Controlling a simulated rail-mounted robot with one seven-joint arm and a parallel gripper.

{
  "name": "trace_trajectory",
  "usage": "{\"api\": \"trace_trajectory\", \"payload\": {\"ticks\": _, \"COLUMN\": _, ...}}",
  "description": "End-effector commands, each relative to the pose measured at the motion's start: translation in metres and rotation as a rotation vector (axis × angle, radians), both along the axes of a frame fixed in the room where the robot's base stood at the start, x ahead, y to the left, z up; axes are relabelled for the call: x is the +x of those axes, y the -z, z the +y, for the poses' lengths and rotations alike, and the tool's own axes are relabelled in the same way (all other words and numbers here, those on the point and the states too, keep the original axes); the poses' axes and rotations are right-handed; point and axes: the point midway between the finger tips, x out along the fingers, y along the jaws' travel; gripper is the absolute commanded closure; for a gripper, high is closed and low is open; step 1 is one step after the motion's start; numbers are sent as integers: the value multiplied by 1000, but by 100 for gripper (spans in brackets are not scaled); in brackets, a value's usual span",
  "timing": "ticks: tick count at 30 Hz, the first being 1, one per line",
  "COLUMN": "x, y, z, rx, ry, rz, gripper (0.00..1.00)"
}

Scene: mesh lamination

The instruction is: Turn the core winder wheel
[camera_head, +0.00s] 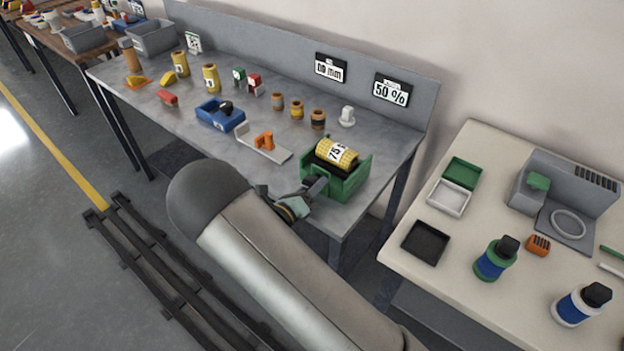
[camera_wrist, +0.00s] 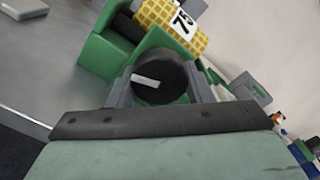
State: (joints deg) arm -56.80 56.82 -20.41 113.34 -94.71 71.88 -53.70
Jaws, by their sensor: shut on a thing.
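The core winder (camera_head: 350,187) is a green box-like stand at the front right of the grey table. In the wrist view, the dark round wheel (camera_wrist: 158,80) with a white mark sits on the winder's near side. My gripper (camera_wrist: 160,88) is shut on this wheel, with a grey finger on either side of it. In the head view, my gripper (camera_head: 308,190) reaches the winder's front-left side, and the wheel is largely hidden there.
Several small rolls (camera_head: 297,108) stand behind. A separate cream table (camera_head: 470,255) stands to the right across a gap.

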Motion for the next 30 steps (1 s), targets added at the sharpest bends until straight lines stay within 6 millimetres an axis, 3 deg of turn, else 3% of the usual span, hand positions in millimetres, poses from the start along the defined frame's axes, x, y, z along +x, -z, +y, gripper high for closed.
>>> {"api": "trace_trajectory", "payload": {"ticks": 12, "x": -1, "y": -1, "z": 0, "rx": -145, "ry": -1, "rz": 109, "gripper": 77}}
{"api": "trace_trajectory", "payload": {"ticks": 28, "x": -1, "y": 0, "z": 0, "rx": -164, "ry": -1, "rz": 123, "gripper": 77}}
{"api": "trace_trajectory", "payload": {"ticks": 29, "x": -1, "y": 0, "z": 0, "rx": -164, "ry": -1, "rz": 123, "gripper": 51}}
{"api": "trace_trajectory", "payload": {"ticks": 30, "x": -1, "y": 0, "z": 0, "rx": -164, "ry": -1, "rz": 123, "gripper": 40}}
